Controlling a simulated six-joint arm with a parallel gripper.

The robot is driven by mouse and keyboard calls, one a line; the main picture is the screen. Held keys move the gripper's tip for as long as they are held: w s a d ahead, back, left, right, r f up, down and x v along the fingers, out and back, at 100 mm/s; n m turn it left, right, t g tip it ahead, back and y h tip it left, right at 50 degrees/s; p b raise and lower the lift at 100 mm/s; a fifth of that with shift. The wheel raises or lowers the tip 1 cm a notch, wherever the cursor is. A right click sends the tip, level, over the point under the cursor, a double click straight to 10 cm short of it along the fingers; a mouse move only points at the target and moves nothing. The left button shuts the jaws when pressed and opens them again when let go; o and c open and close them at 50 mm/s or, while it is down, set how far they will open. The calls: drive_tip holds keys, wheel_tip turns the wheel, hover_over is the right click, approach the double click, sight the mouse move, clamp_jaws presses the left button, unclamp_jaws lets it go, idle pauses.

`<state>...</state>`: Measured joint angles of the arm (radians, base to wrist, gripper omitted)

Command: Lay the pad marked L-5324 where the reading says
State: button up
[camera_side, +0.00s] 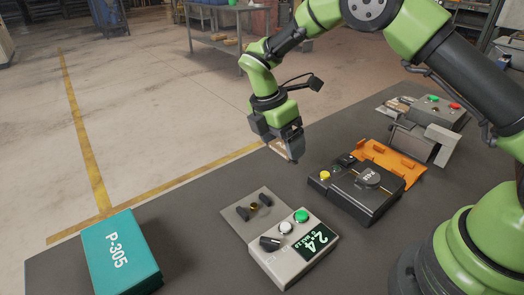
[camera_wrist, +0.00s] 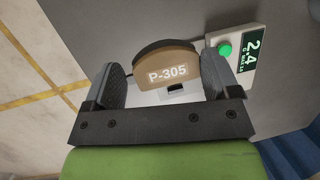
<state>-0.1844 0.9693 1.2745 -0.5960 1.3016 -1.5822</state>
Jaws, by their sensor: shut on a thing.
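My gripper (camera_side: 284,152) is shut on a tan brake pad with a dark curved edge. In the wrist view the pad (camera_wrist: 168,73) is marked P-305 and sits between both fingers (camera_wrist: 165,85). It is held in the air above the dark table. A grey gauge (camera_side: 275,262) at the front middle has a lit display (camera_side: 315,241) reading 2.4, with smaller text under it too small to read. The display also shows in the wrist view (camera_wrist: 257,55). No marking L-5324 is readable in either view.
A teal box (camera_side: 122,252) marked P-305 stands at the front left. A black device (camera_side: 355,193) with a yellow button is right of the gauge, beside an orange holder (camera_side: 400,162). A grey box (camera_side: 437,108) with green and red buttons stands behind.

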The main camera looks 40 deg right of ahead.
drive_tip(key=s+d+f+n+t, duration=0.1)
drive_tip(key=s+d+n, duration=0.2)
drive_tip(key=d+n, duration=0.45)
drive_tip(key=s+d+f+n+t+y, duration=0.15)
drive_tip(key=d+n, duration=0.35)
drive_tip(key=d, duration=0.6)
drive_tip(key=s+d+n+t, duration=0.25)
drive_tip(key=d+n, duration=0.35)
drive_tip(key=d, duration=0.4)
drive_tip(key=shift+g, duration=0.3)
drive_tip(key=shift+s+a+f, duration=0.1)
drive_tip(key=shift+s+f, duration=0.15)
drive_tip(key=shift+f, duration=1.2)
drive_tip(key=shift+s+a+f, duration=0.1)
drive_tip(key=shift+s+f, duration=0.1)
drive_tip(key=shift+f, duration=1.2)
drive_tip(key=shift+f, duration=0.35)
drive_tip(key=o, duration=1)
drive_tip(key=shift+c, duration=0.2)
